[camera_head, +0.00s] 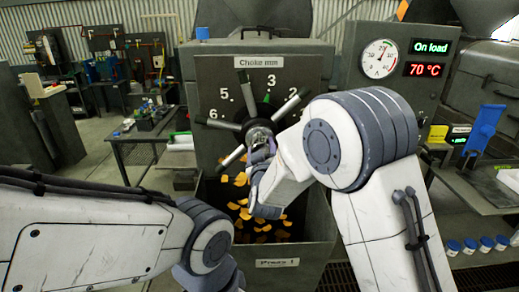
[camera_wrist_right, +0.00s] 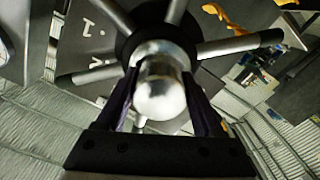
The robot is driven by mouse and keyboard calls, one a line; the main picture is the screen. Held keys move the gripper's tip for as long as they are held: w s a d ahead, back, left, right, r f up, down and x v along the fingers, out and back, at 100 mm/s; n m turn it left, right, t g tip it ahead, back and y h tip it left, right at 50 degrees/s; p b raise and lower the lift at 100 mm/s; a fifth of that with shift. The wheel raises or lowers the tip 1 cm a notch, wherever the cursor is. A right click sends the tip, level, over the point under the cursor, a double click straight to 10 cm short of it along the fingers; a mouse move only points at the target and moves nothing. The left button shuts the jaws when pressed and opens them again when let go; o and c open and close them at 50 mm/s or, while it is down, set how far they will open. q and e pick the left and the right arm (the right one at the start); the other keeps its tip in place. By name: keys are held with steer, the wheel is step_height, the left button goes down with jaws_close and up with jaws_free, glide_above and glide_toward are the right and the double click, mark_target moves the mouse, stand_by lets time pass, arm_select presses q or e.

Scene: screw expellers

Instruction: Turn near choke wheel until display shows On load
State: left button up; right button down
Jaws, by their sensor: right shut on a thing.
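The near choke wheel (camera_head: 237,127) has several grey spokes with dark ends and stands on the press front under the "Choke mm" scale (camera_head: 258,62). My right gripper (camera_head: 262,140) is at the wheel's middle. In the right wrist view its fingers (camera_wrist_right: 161,112) are shut on either side of the silver rounded hub of the wheel (camera_wrist_right: 160,88). The display (camera_head: 430,47) reads "On load" in green. My left arm comes in from the left, low in the head view; its gripper is out of view.
A red 70 °C readout (camera_head: 425,69) and a round dial gauge (camera_head: 380,58) are beside the display. Below the wheel, an open bin labelled "Press 1" (camera_head: 278,263) holds orange flakes. A side table (camera_head: 145,134) stands left; a bench (camera_head: 478,190) with a blue part stands right.

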jaws_free()
steer(key=shift+s, duration=0.3)
steer(key=s+b, duration=0.4)
steer(key=s, duration=0.6)
steer(key=shift+d, duration=0.15)
steer(key=shift+w, duration=0.1)
